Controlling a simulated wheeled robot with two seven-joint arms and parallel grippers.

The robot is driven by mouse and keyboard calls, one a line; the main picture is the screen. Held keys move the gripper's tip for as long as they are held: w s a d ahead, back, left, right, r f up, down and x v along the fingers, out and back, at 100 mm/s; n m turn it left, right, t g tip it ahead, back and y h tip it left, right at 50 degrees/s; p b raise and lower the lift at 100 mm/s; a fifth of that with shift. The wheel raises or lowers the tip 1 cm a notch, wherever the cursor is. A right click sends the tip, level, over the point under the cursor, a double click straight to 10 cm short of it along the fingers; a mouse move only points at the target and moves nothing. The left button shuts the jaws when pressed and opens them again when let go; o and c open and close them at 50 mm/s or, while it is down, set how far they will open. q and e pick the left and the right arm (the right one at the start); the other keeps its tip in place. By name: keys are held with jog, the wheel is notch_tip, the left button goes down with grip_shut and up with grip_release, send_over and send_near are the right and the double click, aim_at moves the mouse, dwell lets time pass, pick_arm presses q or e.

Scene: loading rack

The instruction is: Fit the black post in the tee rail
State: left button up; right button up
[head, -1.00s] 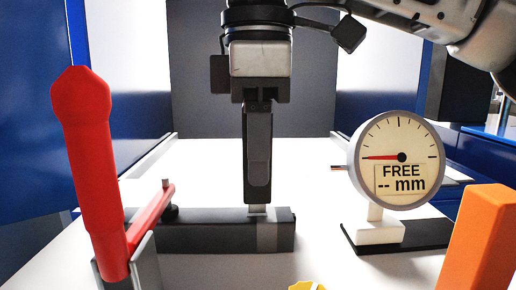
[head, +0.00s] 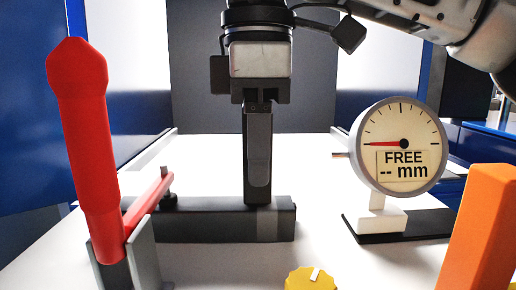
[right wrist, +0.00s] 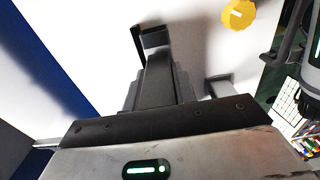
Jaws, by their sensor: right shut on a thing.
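My right gripper (head: 257,190) points straight down in the middle of the head view, shut on a dark upright piece that I take for the black post. The fingers hide most of it, so its outline cannot be told apart from them. The dark rail (head: 195,225), which looks like the tee rail, lies across the white table with a paler grey section (head: 270,225) near its right end. The fingertips overlap its upper edge near that section; whether they touch it is unclear. In the right wrist view the dark fingers (right wrist: 155,40) reach over the table. My left gripper is not in view.
A red-handled clamp (head: 85,140) stands at the front left by the rail. A round dial gauge (head: 399,145) reading FREE, -- mm stands right of the rail. An orange block (head: 480,235) is at the front right, a yellow knob (head: 312,279) at the front. Between rail and gauge the table is clear.

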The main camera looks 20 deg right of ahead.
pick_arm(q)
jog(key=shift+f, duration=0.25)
pick_arm(e)
jog(key=shift+f, duration=0.2)
jog(key=o, duration=1.1)
jog(key=shift+o, duration=0.2)
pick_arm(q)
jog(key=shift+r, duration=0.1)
pick_arm(e)
jog(key=shift+r, duration=0.5)
pick_arm(q)
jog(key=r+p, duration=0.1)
jog(key=p, duration=0.1)
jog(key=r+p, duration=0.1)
jog(key=p, duration=0.1)
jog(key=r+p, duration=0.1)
jog(key=p, duration=0.1)
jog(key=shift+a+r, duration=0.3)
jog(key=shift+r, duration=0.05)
pick_arm(e)
notch_tip(320, 180, up, 15)
jog(key=shift+f, duration=0.1)
